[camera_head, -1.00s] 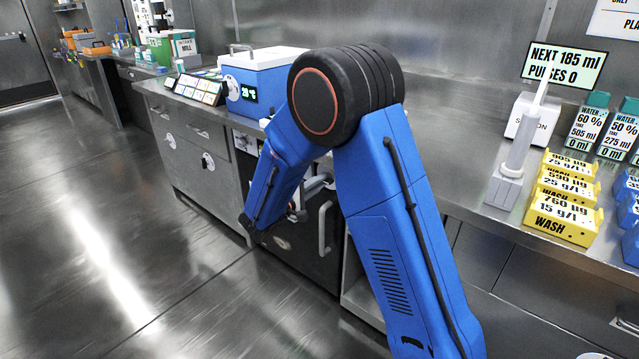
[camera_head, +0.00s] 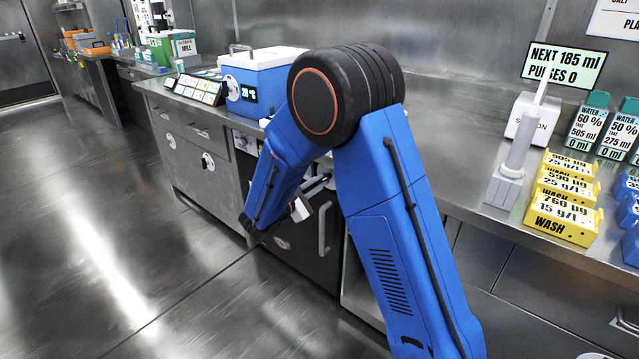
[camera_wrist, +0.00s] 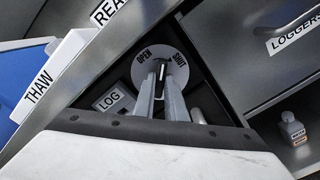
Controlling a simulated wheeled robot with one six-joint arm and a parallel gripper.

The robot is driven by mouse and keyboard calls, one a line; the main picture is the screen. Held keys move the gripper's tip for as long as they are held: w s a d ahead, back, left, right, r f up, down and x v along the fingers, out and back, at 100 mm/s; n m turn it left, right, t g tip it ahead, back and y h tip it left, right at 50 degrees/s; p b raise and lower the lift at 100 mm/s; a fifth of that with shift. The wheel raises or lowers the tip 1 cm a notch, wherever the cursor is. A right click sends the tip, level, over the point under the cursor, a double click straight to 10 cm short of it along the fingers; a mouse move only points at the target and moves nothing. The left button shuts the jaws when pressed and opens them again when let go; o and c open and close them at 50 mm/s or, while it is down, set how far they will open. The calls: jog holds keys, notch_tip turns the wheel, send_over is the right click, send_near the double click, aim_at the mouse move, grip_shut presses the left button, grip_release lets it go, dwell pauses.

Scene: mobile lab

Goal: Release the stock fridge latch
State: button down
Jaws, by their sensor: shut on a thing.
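The fridge latch is a small dark knob on a round grey dial (camera_wrist: 160,62) marked OPEN and SHUT, seen in the wrist view. My gripper (camera_wrist: 162,74) has its two grey fingers at the dial's middle, shut on the latch knob, which is mostly hidden between the fingertips. The knob's exact angle is hard to tell. In the head view a dark fridge door (camera_head: 303,245) with a vertical grey handle (camera_head: 325,228) stands under the counter.
Below the dial are a LOG label (camera_wrist: 109,99) and a dark recess. A blue cooler box (camera_head: 262,82) stands on the counter. Floor at left is clear.

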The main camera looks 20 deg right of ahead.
jog(key=n, duration=0.4)
jog(key=shift+n, duration=0.3)
jog(key=n, duration=0.4)
jog(key=shift+f+n, duration=0.1)
jog(key=shift+n, duration=0.2)
jog(key=c, duration=1.8)
grip_release()
jog(key=shift+a, duration=0.1)
jog(key=v, duration=1.7)
jog(key=shift+s+a, duration=0.15)
